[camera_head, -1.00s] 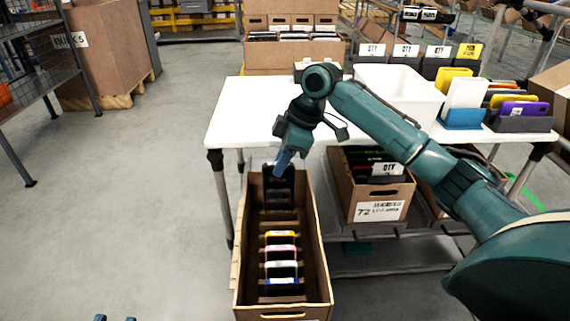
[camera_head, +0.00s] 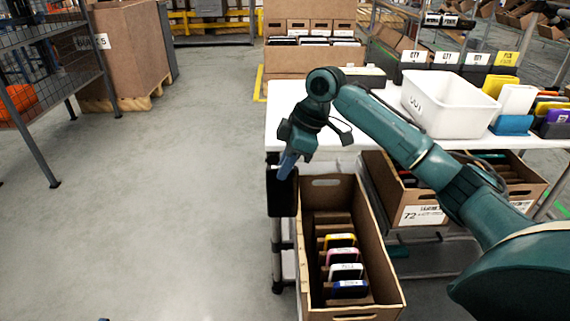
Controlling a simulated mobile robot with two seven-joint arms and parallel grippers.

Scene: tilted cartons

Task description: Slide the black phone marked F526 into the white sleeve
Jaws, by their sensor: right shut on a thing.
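My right gripper (camera_head: 290,164) is shut on the top of a black phone (camera_head: 282,195). The phone hangs upright beside the left rim of the long brown carton, clear of its slots. No F526 mark can be read on it. A white upright sleeve-like piece (camera_head: 516,99) stands in a blue stand at the right of the white table, far from the gripper. Only two blue fingertips of my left gripper (camera_head: 118,319) show at the bottom edge; they are apart with nothing between them.
The long carton (camera_head: 385,262) holds several phones with coloured ends between dividers. A white bin (camera_head: 450,104) and yellow and purple sleeves stand on the white table (camera_head: 284,118). Other cartons (camera_head: 420,212) sit below it. The floor to the left is free.

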